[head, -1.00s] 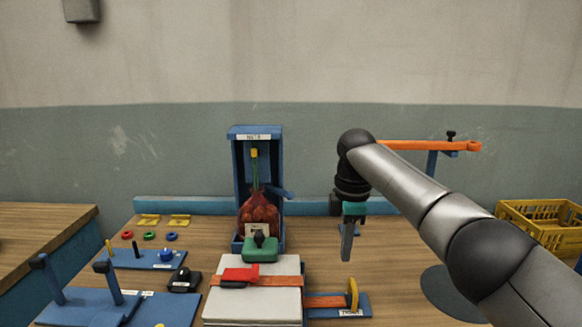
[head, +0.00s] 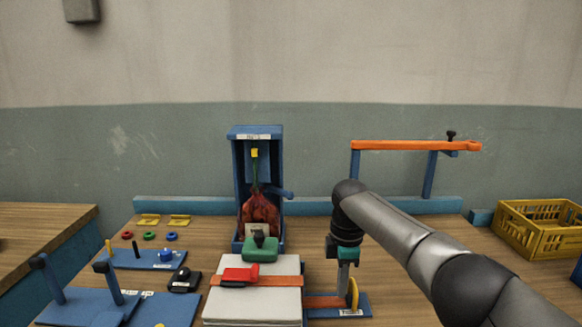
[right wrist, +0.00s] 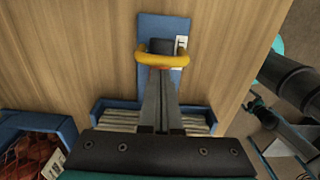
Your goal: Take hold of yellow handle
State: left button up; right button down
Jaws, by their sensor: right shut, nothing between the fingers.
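The yellow handle (head: 354,292) is an upright arc on a small blue base with a label, right of the white block. In the right wrist view it shows as a curved yellow bar (right wrist: 180,58) near the top. My right gripper (head: 342,288) points down just beside the handle, on its left in the head view. In the right wrist view its fingers (right wrist: 161,74) are together, with their tips over the handle's near side. Nothing is held. Whether the tips touch the handle cannot be told. My left gripper is not in view.
An orange strap (head: 322,301) runs from the white block (head: 252,305) to the handle's base. A blue frame (head: 238,185) with a red net sack (head: 260,212) stands behind. An orange bar (head: 400,145) stands at the back right, and a yellow crate (head: 540,240) is far right.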

jog(key=shift+d, duration=0.7)
dwell(0.8)
